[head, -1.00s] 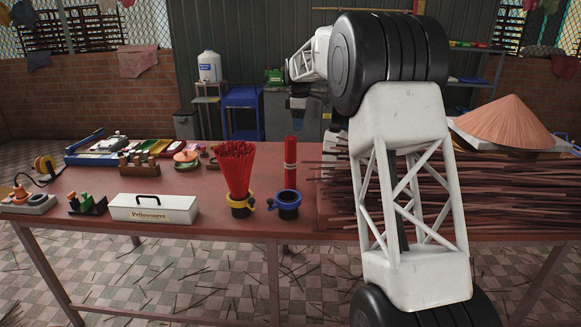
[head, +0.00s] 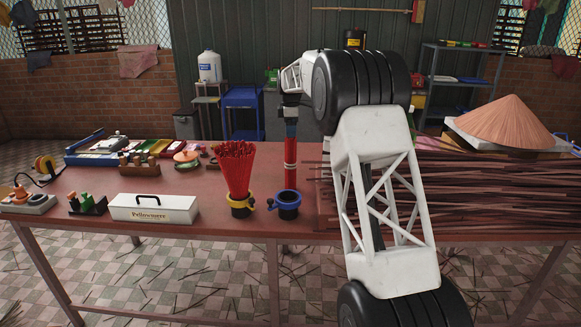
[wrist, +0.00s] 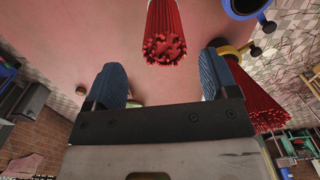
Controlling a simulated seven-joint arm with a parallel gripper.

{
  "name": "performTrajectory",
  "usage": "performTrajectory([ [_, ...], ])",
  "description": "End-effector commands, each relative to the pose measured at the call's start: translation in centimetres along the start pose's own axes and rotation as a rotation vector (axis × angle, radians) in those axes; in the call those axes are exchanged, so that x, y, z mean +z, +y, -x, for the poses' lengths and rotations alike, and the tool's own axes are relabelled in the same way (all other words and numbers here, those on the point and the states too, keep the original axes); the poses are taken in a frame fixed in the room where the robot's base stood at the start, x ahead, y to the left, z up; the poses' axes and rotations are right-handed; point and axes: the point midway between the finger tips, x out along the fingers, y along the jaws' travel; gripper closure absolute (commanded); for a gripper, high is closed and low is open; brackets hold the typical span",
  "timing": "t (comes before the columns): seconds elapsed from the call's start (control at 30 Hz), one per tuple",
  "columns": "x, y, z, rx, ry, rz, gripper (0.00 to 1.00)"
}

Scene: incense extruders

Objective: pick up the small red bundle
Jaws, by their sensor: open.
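The small red bundle (head: 290,158) is a narrow cluster of red sticks standing upright on the table, behind the blue ring holder (head: 287,205). In the wrist view, the cut end of the small red bundle (wrist: 164,48) lies just ahead of the gap between my fingers. My gripper (head: 291,132) points down over the bundle's top in the head view. In the wrist view my gripper (wrist: 162,64) is open, its two blue fingers apart and nothing clasped between them. I cannot tell how far the bundle's top is from the fingertips.
A wider red stick bundle (head: 236,168) stands in a yellow ring holder (head: 241,199) to the left. A white box (head: 153,208) lies farther left. Long brown sticks (head: 470,195) cover the table's right side. A conical hat (head: 505,122) sits behind them.

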Motion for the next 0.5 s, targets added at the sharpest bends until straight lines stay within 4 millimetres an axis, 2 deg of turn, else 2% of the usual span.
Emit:
performTrajectory([
  [0.2,0.0,-0.1,-1.7,-0.001,0.000,0.000,0.20],
  [0.5,0.0,-0.1,-2.0,0.000,0.000,0.000,0.20],
])
